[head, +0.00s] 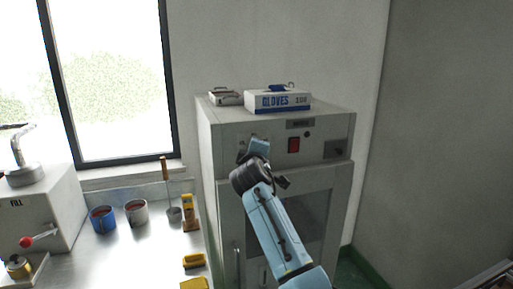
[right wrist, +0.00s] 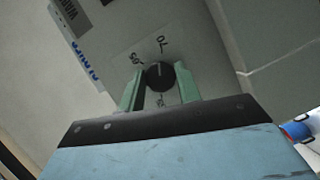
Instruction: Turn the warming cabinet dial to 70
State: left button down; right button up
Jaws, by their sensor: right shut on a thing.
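The warming cabinet (head: 207,160) is a pale grey box with a glass-fronted door below its control panel. My right gripper (head: 256,148) reaches the left part of that panel and hides the dial in the head view. In the right wrist view the dial (right wrist: 159,76) is a round black knob on a pale plate with printed numbers. One mark beyond it looks like 70. A light pointer line shows on the knob, but I cannot tell its exact reading. The two green fingers of my right gripper (right wrist: 158,86) are closed on the dial, one on each side. My left gripper is not in view.
A red switch (head: 293,145) is right of my gripper on the panel. A gloves box (head: 278,101) and a metal item (head: 225,98) sit on the cabinet. Left is a bench with two cups (head: 103,219) (head: 137,212), brushes (head: 193,261) and a wax injector (head: 42,205).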

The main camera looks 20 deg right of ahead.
jog(key=shift+m, duration=0.3)
jog(key=shift+p, duration=0.3)
jog(key=o, duration=1)
jog(key=shift+c, duration=0.2)
jog(key=shift+s, duration=0.1)
jog(key=b+v, duration=0.1)
jog(key=v, duration=1.2)
jog(key=shift+r, duration=0.2)
jog(key=shift+s, duration=0.15)
